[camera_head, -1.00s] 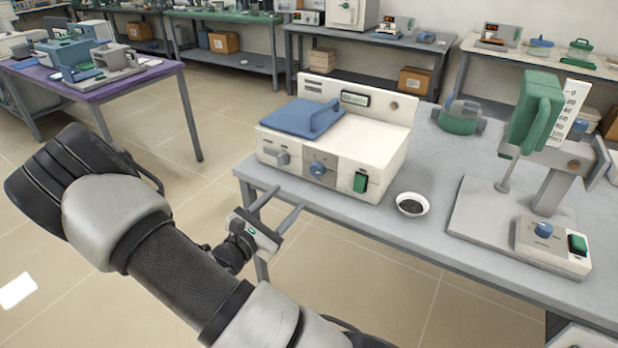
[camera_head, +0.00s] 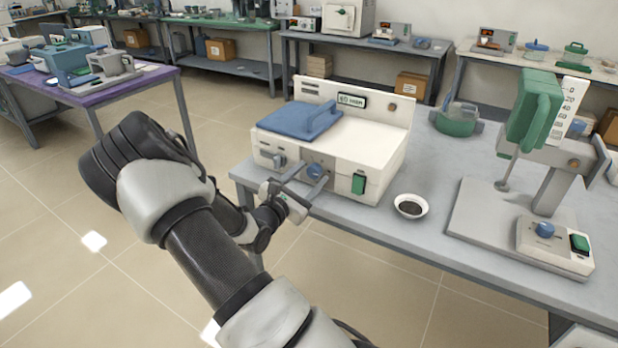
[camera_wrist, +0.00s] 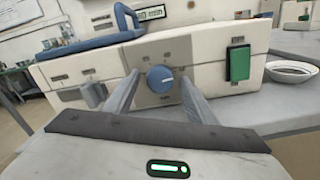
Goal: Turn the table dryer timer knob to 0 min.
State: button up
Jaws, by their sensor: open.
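The table dryer (camera_head: 370,140) is a white box with a blue lid (camera_head: 300,119) and a small display (camera_head: 352,101) that seems to read 60 min. Its round blue timer knob (camera_head: 316,171) sits on a grey front panel; it also shows in the wrist view (camera_wrist: 160,79), with a white mark pointing right. My gripper (camera_wrist: 160,74) is open, one finger on each side of the knob in that view. Contact cannot be told. In the head view the gripper (camera_head: 312,172) is in front of the panel.
A white dish (camera_head: 411,206) with dark contents stands on the table right of the dryer. A green-headed stand (camera_head: 535,110) is farther right.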

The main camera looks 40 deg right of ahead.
jog(key=shift+c, duration=0.4)
jog(key=c, duration=1)
jog(key=shift+o, duration=0.2)
